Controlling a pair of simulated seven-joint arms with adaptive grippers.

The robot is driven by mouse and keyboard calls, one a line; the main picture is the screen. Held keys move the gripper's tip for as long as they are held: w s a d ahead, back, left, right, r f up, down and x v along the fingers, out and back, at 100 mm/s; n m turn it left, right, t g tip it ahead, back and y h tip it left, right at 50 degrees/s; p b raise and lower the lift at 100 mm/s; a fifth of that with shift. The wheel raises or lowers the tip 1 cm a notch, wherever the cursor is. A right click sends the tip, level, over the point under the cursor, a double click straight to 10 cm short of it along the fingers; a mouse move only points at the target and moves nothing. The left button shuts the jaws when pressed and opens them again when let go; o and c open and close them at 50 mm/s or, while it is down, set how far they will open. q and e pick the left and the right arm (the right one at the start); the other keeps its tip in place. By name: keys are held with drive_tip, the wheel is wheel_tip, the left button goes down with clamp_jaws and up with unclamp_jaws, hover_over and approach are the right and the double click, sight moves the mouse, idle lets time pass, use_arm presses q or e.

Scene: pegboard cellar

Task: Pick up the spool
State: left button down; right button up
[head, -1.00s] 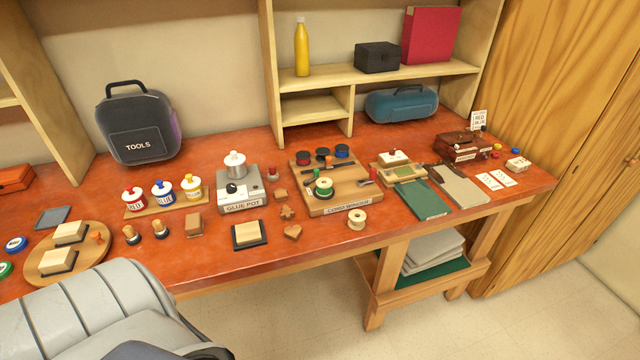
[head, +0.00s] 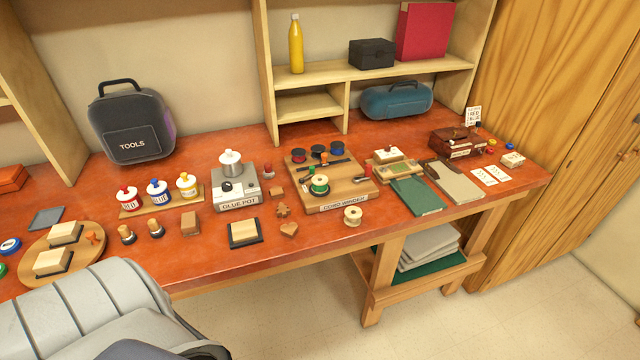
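A pale cream spool (head: 352,216) stands on the red-brown workbench (head: 330,235) near its front edge, just in front of the cord winder board. A spool with green cord (head: 319,185) sits on the wooden cord winder board (head: 345,192). Red, blue and dark spools (head: 319,151) stand at the back of that board. Neither of my grippers shows in the head view.
A glue pot (head: 233,185), paint jars (head: 157,190) and a black-based block (head: 245,233) stand left of the spools. A green folder (head: 418,196) lies to the right. A shelf unit (head: 360,72) rises behind. Bare bench lies around the cream spool.

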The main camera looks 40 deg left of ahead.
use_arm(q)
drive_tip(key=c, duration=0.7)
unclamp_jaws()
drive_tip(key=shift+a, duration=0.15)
